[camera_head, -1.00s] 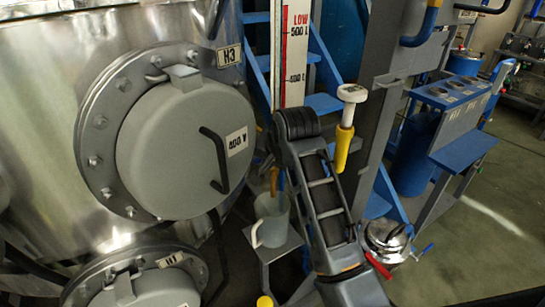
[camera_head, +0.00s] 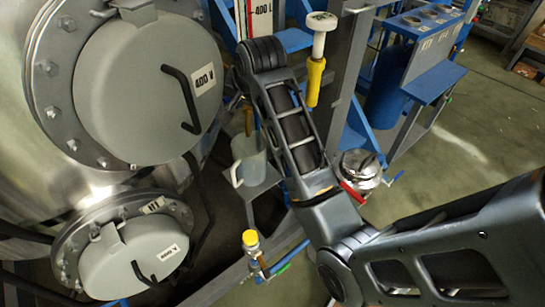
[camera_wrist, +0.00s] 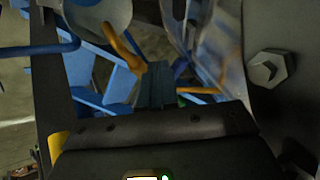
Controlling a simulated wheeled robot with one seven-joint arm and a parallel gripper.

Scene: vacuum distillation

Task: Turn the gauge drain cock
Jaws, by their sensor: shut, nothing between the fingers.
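The level gauge (camera_head: 262,22), a white strip with a red edge and a 400 L mark, shows at the top of the head view. Below it a brownish spout (camera_head: 249,122) hangs over a grey mug (camera_head: 250,160). I cannot make out the drain cock's handle in the head view; my arm covers the area beside the spout. My gripper is hidden there behind my own wrist. In the wrist view my gripper (camera_wrist: 157,85) is shut and empty. An orange curved pipe (camera_wrist: 124,45) is just beyond its tips, slightly left. I cannot tell whether they touch.
A steel vessel with a round grey cover (camera_head: 150,85) and a lower cover (camera_head: 135,260) stands left. A red-levered steel pot (camera_head: 360,170) stands farther right. Open floor (camera_head: 450,150) lies at right.

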